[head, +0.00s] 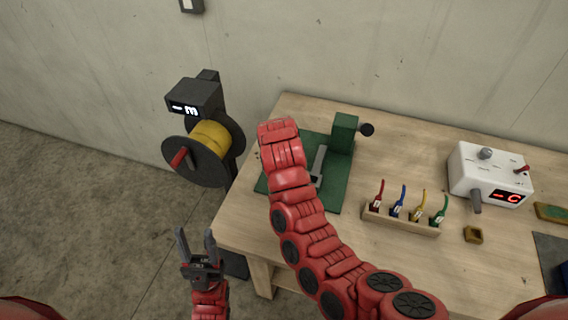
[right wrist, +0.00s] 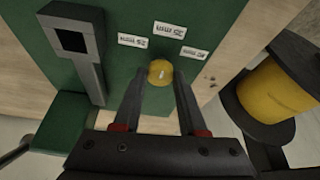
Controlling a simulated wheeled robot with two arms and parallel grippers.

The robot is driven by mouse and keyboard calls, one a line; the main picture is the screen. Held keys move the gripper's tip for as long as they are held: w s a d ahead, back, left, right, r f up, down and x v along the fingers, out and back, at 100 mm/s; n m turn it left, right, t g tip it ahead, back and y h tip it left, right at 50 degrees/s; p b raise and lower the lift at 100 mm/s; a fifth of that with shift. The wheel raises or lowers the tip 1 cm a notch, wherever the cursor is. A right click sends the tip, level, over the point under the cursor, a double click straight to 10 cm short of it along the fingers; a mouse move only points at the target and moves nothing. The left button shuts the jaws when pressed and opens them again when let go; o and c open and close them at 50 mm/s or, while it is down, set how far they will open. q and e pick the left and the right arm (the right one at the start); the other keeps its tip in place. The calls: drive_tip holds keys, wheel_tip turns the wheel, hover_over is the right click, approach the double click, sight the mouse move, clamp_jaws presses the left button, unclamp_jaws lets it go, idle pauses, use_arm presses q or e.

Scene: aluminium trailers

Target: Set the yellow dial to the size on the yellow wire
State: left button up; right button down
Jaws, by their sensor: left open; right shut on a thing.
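A pale mark shows on the dial's face. My right gripper (right wrist: 159,82) is shut on the dial; in the head view my right arm hides it. A short yellow wire (head: 420,204) with a white tag stands in a wooden rack (head: 401,224); its tag is unreadable. My left gripper (head: 197,246) is open and empty, left of the bench.
A spool of yellow wire (head: 210,136) hangs on a dark stand left of the bench (head: 262,222). Red, blue and green wires share the rack. A white box (head: 468,175) with a red display stands at the right. Open floor lies left.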

drive_tip(key=shift+c, duration=2.3)
unclamp_jaws()
drive_tip(key=shift+f, duration=0.1)
drive_tip(key=b+v, duration=0.2)
drive_tip(key=v, duration=0.3)
drive_tip(key=shift+w+a, duration=0.15)
drive_tip(key=shift+w, duration=0.05)
drive_tip(key=d+p+v, duration=0.1)
drive_tip(key=p+v, duration=0.4)
drive_tip(key=v, duration=0.7)
drive_tip(key=shift+a+r, duration=0.3)
drive_tip(key=shift+a, duration=0.05)
drive_tip(key=shift+s, duration=0.1)
